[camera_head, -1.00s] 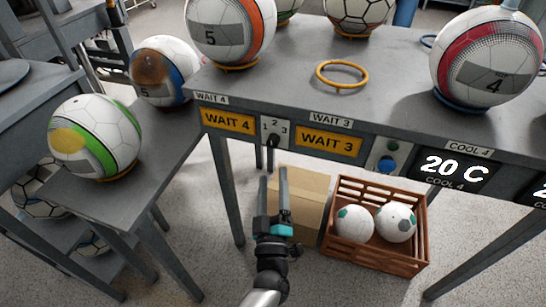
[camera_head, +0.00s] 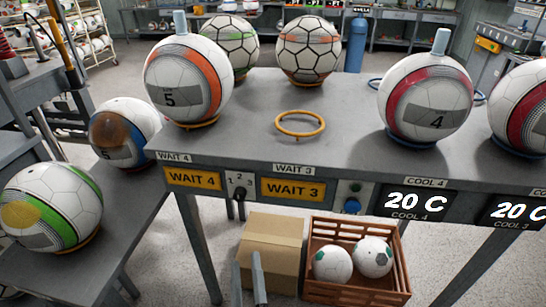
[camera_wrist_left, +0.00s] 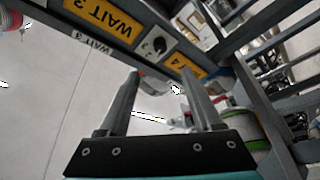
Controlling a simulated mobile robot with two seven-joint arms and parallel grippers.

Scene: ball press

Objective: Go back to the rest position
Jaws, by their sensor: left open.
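My left gripper (camera_head: 249,279) is at the bottom of the head view, in front of the cardboard box and below the table edge. Only its two dark fingers show there; they stand apart with nothing between them. In the left wrist view the open fingers (camera_wrist_left: 158,85) point toward the panel with the WAIT 3 sign (camera_wrist_left: 103,15) and the 1-2-3 selector knob (camera_wrist_left: 157,45). The knob (camera_head: 239,193) also shows in the head view, clear of the fingers. My right gripper is not in view.
The table (camera_head: 340,140) holds several balls and an empty orange ring (camera_head: 300,124). A brown crate (camera_head: 355,295) with two small balls and a cardboard box (camera_head: 271,250) stand on the floor. A lower side table (camera_head: 110,215) with balls is at left.

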